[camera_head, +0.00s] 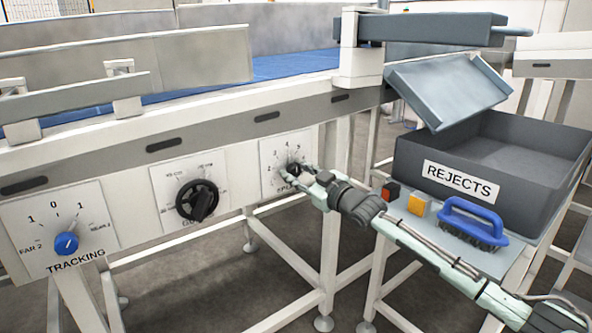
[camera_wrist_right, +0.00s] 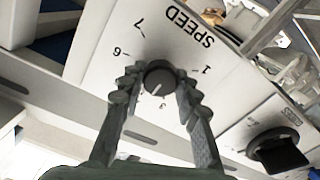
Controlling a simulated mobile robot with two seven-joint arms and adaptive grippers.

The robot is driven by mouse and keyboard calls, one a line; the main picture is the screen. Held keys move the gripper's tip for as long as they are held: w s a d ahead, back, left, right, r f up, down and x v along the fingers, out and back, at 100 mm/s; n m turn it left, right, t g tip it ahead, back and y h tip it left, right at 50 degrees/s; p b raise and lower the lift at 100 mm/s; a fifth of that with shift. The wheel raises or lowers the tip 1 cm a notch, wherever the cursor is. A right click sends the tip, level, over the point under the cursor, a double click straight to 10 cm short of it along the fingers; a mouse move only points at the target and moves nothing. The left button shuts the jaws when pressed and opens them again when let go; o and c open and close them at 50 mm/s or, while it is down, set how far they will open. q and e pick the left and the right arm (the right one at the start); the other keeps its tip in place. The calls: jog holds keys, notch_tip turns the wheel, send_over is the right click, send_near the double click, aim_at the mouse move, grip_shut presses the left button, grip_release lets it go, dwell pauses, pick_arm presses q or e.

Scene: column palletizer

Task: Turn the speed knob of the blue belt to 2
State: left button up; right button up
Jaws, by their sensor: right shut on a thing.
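The speed knob (camera_wrist_right: 160,76) is a small dark round knob on a white plate marked SPEED (camera_wrist_right: 176,28), seen upside down in the right wrist view. Its light pointer line slants toward the bottom left of that view, a little left of the 3. The 1, 6 and 7 show too; other numbers are hidden by the fingers. My right gripper (camera_wrist_right: 157,84) is shut on this knob, one finger on each side. In the head view my right gripper (camera_head: 294,174) covers much of the knob at the right end of the panel. The blue belt (camera_head: 285,66) runs above. My left gripper is not in view.
A black knob (camera_head: 198,202) and a blue TRACKING knob (camera_head: 66,244) sit further left on the panel. Right of my gripper, a side table holds red and yellow buttons (camera_head: 418,202), a blue-handled brush (camera_head: 472,222) and a grey REJECTS bin (camera_head: 540,190).

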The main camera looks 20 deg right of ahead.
jog(key=shift+n, duration=0.7)
jog(key=shift+n+p, duration=0.4)
jog(key=shift+n, duration=0.3)
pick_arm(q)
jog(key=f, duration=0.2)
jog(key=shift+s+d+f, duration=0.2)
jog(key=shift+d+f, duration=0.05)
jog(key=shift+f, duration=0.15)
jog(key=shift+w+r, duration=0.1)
pick_arm(e)
jog(key=o, duration=1.2)
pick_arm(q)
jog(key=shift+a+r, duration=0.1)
pick_arm(e)
jog(key=v, duration=1.2)
